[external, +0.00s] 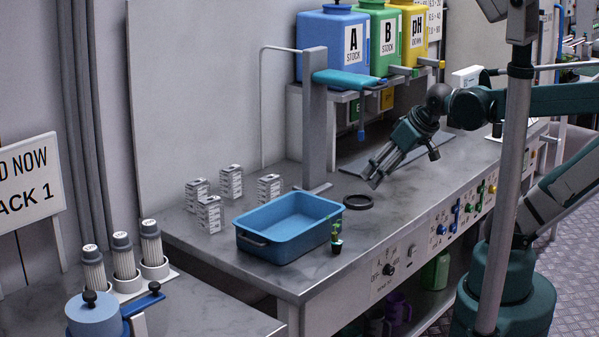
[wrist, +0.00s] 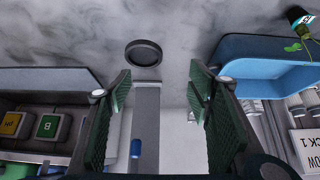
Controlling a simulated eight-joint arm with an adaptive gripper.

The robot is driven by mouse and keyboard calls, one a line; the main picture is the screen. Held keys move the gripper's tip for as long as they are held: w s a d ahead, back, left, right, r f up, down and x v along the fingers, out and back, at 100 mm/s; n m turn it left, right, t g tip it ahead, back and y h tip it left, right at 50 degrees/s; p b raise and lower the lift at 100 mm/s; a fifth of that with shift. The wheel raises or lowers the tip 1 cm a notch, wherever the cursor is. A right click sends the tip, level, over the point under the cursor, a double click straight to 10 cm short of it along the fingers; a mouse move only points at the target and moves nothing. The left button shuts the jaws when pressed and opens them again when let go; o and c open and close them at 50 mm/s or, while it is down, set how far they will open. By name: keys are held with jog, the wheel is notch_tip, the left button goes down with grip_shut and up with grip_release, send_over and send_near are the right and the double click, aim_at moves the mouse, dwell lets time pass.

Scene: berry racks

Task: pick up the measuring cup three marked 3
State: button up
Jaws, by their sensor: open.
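I cannot pick out a measuring cup marked 3 for certain; no such number is legible. Several small pale containers with dark printed lines (external: 208,214) stand at the left of the grey counter in the external view and may be the cups. My gripper (external: 373,182) is open and empty, pointing down and left above the counter near a dark ring (external: 358,202), well to the right of those containers. In the wrist view both fingers are spread, with nothing between the tips (wrist: 160,76). The ring (wrist: 144,53) lies beyond them.
A blue tray (external: 272,249) stands between my gripper and the pale containers, with a small dark pot and green plant (external: 337,240) at its right corner. A grey post (external: 315,120) rises behind. Coloured jugs, one green (external: 437,272), sit under the counter.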

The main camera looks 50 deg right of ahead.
jog(key=shift+r, duration=0.15)
notch_tip(320, 180, up, 26)
jog(key=w+a+r+n+g+p, duration=0.1)
jog(key=w+a+r+n+p, duration=0.2)
jog(key=w, duration=0.4)
jog(key=w+a+r+n+g+p, duration=0.1)
jog(key=w+a+r+n+p, duration=0.1)
jog(key=w+r+p, duration=0.3)
jog(key=n+g+h+p, duration=0.5)
jog(key=n+p, duration=0.7)
jog(key=n, duration=0.1)
send_over(193, 183)
jog(key=a, duration=0.2)
notch_tip(193, 183, down, 9)
jog(key=shift+y, duration=0.3)
jog(key=f, duration=2.6)
jog(key=shift+d+f, duration=0.3)
jog(key=shift+f, duration=0.2)
